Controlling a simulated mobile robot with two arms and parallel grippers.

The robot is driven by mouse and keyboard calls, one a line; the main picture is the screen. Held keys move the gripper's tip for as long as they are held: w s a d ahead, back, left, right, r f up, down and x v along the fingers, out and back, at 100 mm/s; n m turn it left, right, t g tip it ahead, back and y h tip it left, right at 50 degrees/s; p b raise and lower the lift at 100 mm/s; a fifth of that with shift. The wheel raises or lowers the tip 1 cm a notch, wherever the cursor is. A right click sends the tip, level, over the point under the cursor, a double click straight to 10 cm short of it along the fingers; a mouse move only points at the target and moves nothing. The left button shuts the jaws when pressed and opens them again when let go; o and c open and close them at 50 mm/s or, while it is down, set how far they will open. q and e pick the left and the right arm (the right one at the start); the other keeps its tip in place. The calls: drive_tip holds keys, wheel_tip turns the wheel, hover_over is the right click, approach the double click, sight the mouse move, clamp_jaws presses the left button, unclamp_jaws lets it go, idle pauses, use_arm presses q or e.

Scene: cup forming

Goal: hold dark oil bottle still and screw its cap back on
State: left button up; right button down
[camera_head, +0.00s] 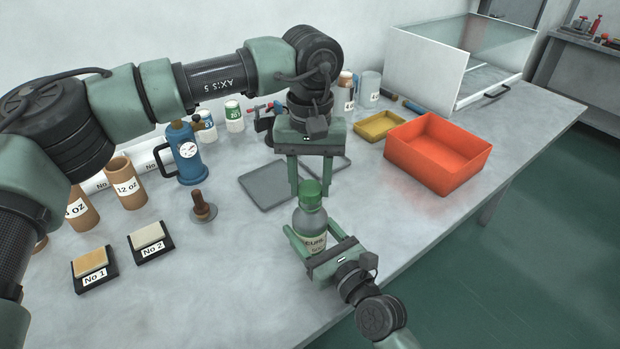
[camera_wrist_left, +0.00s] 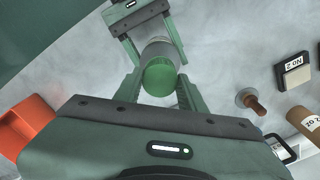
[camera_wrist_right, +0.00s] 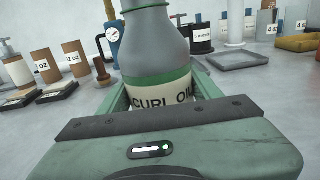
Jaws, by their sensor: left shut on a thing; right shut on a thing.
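The dark oil bottle (camera_head: 311,222), grey with a green band and a pale label, stands upright near the table's front edge; its body also shows in the right wrist view (camera_wrist_right: 156,50). My right gripper (camera_head: 309,231) is shut on the bottle's body from the front. The green cap (camera_head: 311,187) is at the bottle's top, and its round top shows in the left wrist view (camera_wrist_left: 159,76). My left gripper (camera_head: 311,192) points down from above and is shut on the cap. I cannot tell whether the cap is seated; the right wrist view cuts off the neck.
An orange bin (camera_head: 437,152) and a yellow tray (camera_head: 380,126) stand to the right. A grey flat tray (camera_head: 266,187) lies behind the bottle. A brown-handled tamper (camera_head: 202,207), blue pot (camera_head: 187,160) and sample blocks (camera_head: 150,240) are left.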

use_arm(q)
drive_tip(key=shift+f, duration=0.55)
idle(0.4)
drive_tip(key=m, duration=0.4)
drive_tip(key=shift+m, duration=0.4)
drive_tip(key=m, duration=0.5)
drive_tip(key=o, duration=1.3)
